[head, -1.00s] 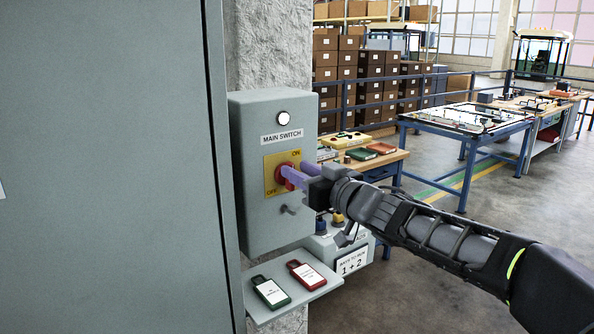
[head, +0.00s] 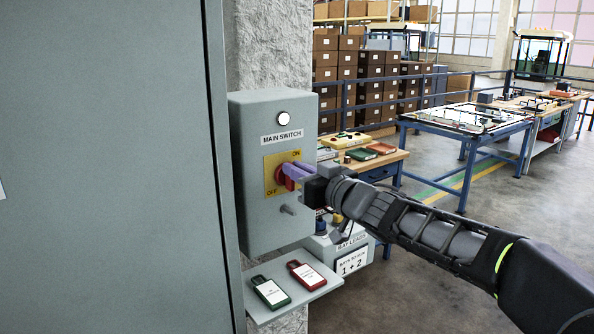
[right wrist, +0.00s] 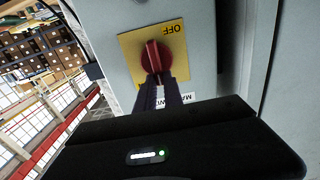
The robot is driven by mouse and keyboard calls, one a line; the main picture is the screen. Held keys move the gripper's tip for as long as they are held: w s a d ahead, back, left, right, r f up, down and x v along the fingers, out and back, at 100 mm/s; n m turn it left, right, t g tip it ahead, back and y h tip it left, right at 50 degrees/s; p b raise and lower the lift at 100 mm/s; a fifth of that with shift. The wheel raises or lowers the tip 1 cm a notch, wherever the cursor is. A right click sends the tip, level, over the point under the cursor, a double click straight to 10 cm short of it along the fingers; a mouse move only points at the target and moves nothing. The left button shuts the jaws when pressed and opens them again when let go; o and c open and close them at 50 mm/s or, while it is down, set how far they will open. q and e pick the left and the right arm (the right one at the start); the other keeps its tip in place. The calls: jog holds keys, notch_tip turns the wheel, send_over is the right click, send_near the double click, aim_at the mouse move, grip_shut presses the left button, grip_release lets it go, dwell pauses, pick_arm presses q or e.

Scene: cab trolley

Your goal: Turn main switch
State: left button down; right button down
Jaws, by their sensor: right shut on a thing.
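The main switch is a red rotary handle (head: 283,178) on a yellow plate (head: 269,190) marked ON at the top and OFF at the bottom. It is on the front of a grey box (head: 251,225) labelled MAIN SWITCH, with a white round lamp (head: 284,118) above the label. My right gripper (head: 293,174) has its fingers closed on the red handle, coming from the right. In the right wrist view the red handle (right wrist: 152,57) sits between the fingertips (right wrist: 157,82). The fingers partly cover the handle in the head view. My left gripper is out of view.
A grey peg (head: 288,209) sticks out under the switch. A large grey cabinet (head: 110,170) fills the left. A bay leads box (head: 345,252) stands below right.

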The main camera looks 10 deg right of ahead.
aim_at(278, 178)
jog(key=shift+n, duration=0.3)
jog(key=n+b, duration=0.1)
jog(key=n, duration=0.1)
jog(key=a+n, duration=0.1)
jog(key=n, duration=0.2)
jog(key=n+b, duration=0.1)
jog(key=n, duration=0.1)
jog(key=shift+s+a+f+n+b, duration=0.25)
jog(key=shift+s+f+n+b, duration=0.05)
jog(key=shift+f+b, duration=0.1)
jog(key=n, duration=0.1)
jog(key=n+b, duration=0.1)
jog(key=n, duration=0.1)
jog(key=f+n+b, duration=0.1)
jog(key=n, duration=0.1)
jog(key=shift+s+a, duration=0.15)
jog(key=shift+a, duration=0.15)
jog(key=n+b, duration=0.1)
jog(key=n, duration=0.3)
jog(key=shift+a+f+n+b, duration=0.1)
jog(key=shift+f+n+b, duration=0.2)
jog(key=shift+f+b, duration=0.1)
jog(key=c, duration=1.5)
grip_release()
jog(key=shift+o, duration=0.2)
jog(key=shift+s+r, duration=0.1)
